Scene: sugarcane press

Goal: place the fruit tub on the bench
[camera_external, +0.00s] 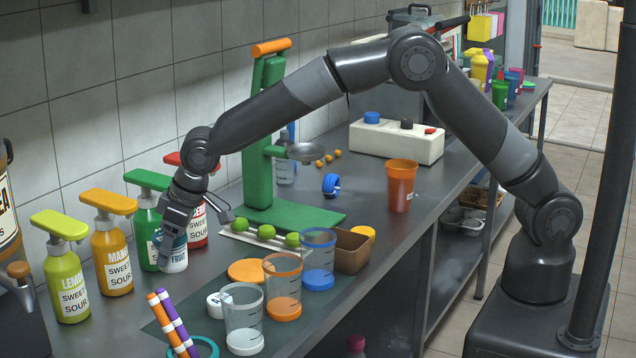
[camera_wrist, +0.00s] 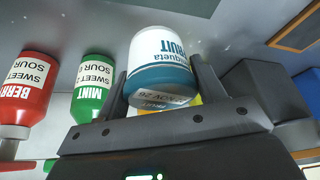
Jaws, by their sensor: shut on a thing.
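The fruit tub (camera_external: 173,258) is a small white tub with a blue band and "FRUIT" lettering. In the external view it is at or just above the bench (camera_external: 215,262), in front of the green mint bottle; I cannot tell whether its base touches. My gripper (camera_external: 174,240) reaches down over it from above. In the wrist view the tub (camera_wrist: 160,50) sits between the two dark fingers of my gripper (camera_wrist: 160,72), which is shut on it.
Yellow, orange, green and red pump bottles (camera_external: 112,252) line the wall close by.

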